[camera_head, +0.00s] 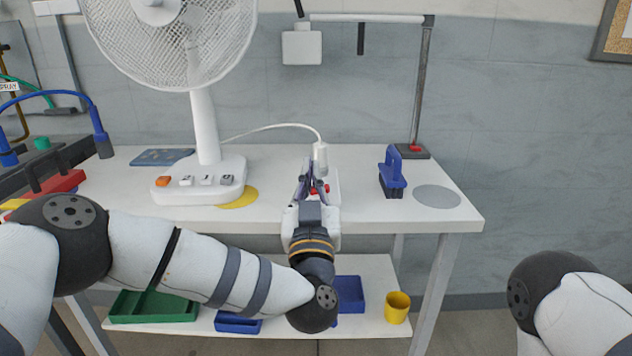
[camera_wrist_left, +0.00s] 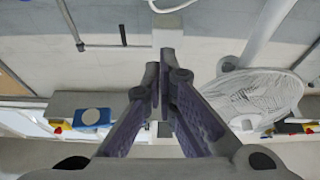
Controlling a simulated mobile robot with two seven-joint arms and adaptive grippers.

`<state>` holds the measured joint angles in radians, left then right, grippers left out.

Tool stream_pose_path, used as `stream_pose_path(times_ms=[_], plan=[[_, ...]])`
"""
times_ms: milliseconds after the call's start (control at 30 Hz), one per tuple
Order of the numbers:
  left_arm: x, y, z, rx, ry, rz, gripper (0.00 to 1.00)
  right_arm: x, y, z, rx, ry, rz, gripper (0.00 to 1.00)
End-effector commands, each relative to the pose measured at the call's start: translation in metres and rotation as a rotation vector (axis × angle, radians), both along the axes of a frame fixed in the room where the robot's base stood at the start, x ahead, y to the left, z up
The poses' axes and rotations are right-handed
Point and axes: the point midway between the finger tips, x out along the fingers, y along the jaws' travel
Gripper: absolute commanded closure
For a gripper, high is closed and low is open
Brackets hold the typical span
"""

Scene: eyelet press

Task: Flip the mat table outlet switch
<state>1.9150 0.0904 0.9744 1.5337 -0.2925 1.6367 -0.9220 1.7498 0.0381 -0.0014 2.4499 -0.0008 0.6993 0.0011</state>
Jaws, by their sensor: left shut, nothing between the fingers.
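A white outlet (camera_head: 333,186) stands near the middle of the white table (camera_head: 450,207), with a white plug (camera_head: 320,154) and cable at its back. A small red switch (camera_head: 326,188) shows on it, just right of my left gripper (camera_head: 309,174). My left gripper is shut and empty, its fingers pointing to the back over the outlet's left part. They partly hide the outlet, and I cannot tell whether they touch the switch or which way it is set. In the left wrist view the closed fingers (camera_wrist_left: 163,58) reach a pale block. My right gripper is out of view.
A white fan (camera_head: 205,140) stands left of the outlet, its base on a yellow disc (camera_head: 240,199). A blue-handled brush (camera_head: 392,175) and a grey disc (camera_head: 437,196) lie to the right. A post (camera_head: 421,90) with a crossbar rises behind. Trays and a yellow cup (camera_head: 397,307) sit below.

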Motion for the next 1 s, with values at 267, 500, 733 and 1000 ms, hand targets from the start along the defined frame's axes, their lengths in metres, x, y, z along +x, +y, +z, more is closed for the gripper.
stream_pose_path(times_ms=[267, 500, 733, 1000], plan=[[-0.057, -0.003, -0.032, 0.003, 0.017, -0.002, 1.0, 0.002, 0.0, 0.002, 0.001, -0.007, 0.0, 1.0], [-0.074, -0.004, -0.039, 0.002, 0.017, 0.001, 1.0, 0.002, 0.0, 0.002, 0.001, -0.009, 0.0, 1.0], [-0.075, -0.003, -0.039, 0.002, 0.016, 0.002, 1.0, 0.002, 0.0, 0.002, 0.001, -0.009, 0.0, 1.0], [-0.12, -0.023, -0.16, 0.08, 0.402, -0.288, 1.0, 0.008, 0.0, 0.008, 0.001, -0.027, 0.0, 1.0]])
